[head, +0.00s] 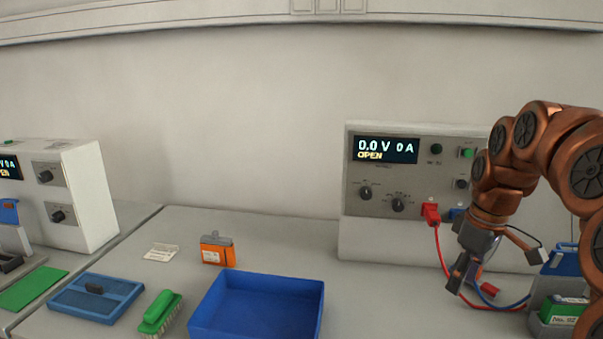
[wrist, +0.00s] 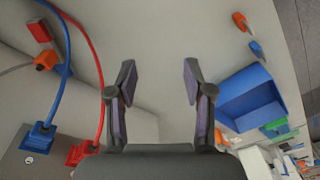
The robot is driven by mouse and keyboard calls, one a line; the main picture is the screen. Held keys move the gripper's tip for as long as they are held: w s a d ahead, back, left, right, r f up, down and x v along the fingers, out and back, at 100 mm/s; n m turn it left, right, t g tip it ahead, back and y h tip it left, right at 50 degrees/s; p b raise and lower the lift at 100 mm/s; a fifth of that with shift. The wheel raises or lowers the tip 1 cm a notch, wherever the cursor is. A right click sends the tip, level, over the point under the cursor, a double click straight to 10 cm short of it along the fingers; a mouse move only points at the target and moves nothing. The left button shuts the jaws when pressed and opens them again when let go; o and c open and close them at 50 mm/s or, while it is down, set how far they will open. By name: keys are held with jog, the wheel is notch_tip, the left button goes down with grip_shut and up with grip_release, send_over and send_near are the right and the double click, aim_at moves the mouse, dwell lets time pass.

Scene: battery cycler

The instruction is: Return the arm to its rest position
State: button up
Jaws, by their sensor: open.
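My copper arm (head: 540,150) is bent in at the right of the head view, in front of the right cycler. My gripper (head: 468,280) hangs low over the bench, fingers down, left of a green battery (head: 565,309). In the wrist view my gripper (wrist: 158,78) has its two fingers wide apart. Nothing is between them; grey surface shows through the gap. The arm hides part of the cycler's right side.
The right cycler (head: 355,235) reads 0.0 V, 0 A, OPEN. A red plug (head: 431,212) with its red cable (head: 442,255) and a blue cable (head: 488,300) lie close around my gripper. An empty blue tray (head: 255,305), orange battery (head: 211,251) and green brush (head: 160,313) stand left.

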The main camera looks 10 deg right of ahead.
jog(key=s+a+f+m+g+p, duration=0.1)
jog(key=s+a+f+m+p, duration=0.1)
jog(key=s+a, duration=0.7)
jog(key=s+a+f+m+g+h+p, duration=0.1)
jog(key=s+a+f+m+p, duration=0.2)
jog(key=s+a, duration=0.7)
jog(key=s+f, duration=0.1)
jog(key=s, duration=0.3)
jog(key=shift+f, duration=0.35)
jog(key=shift+o, duration=0.4)
jog(key=shift+s+f+m, duration=0.2)
jog(key=shift+s+m, duration=0.1)
jog(key=shift+s, duration=0.2)
jog(key=shift+c, duration=0.4)
